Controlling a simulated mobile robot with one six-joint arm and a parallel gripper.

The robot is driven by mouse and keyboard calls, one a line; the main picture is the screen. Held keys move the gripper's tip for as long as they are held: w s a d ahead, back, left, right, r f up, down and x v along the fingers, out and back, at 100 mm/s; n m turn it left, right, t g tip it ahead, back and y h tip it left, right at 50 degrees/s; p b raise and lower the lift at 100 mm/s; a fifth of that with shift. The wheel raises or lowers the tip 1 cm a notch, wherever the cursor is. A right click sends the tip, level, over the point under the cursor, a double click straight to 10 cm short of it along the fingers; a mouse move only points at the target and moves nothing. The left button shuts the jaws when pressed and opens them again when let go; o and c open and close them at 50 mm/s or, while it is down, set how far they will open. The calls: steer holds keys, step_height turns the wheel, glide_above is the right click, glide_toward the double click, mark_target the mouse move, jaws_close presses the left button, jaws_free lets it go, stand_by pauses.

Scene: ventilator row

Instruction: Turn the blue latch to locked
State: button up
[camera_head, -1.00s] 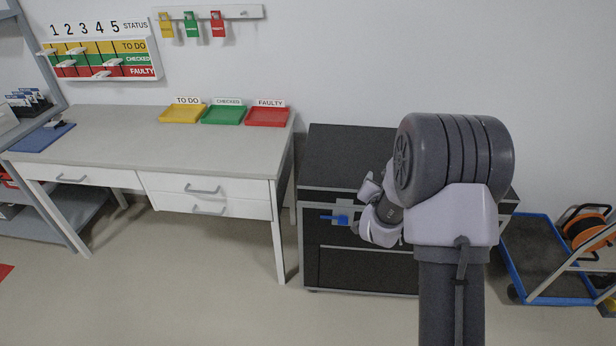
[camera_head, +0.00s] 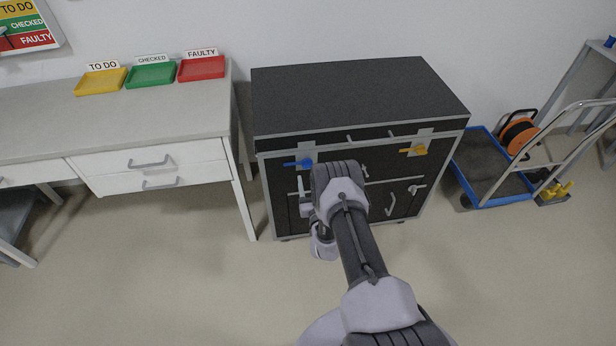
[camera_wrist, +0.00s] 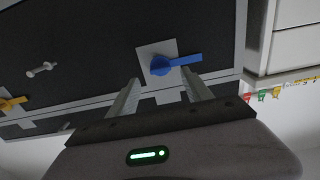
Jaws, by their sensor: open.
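The blue latch (camera_head: 298,163) is at the upper left of the black case's front, on a pale plate. Its handle lies level and points left in the head view. In the wrist view, which is upside down, the blue latch (camera_wrist: 174,64) has its handle pointing right. My gripper (camera_wrist: 160,79) is open and empty, with one finger either side of the latch's pivot region in the picture. I cannot tell whether a finger touches the handle.
The black case (camera_head: 350,95) also bears a yellow latch (camera_head: 414,150) at upper right and grey handles lower down. A desk with drawers (camera_head: 155,165) stands left, with yellow, green and red trays. A blue-edged trolley (camera_head: 490,165) stands right. Floor in front is clear.

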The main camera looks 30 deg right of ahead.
mark_target(308, 168)
steer(key=b+x, duration=0.1)
steer(key=x, duration=0.4)
steer(key=shift+w+b, duration=0.3)
steer(key=shift+b, duration=0.1)
jaws_close()
stand_by(0.9)
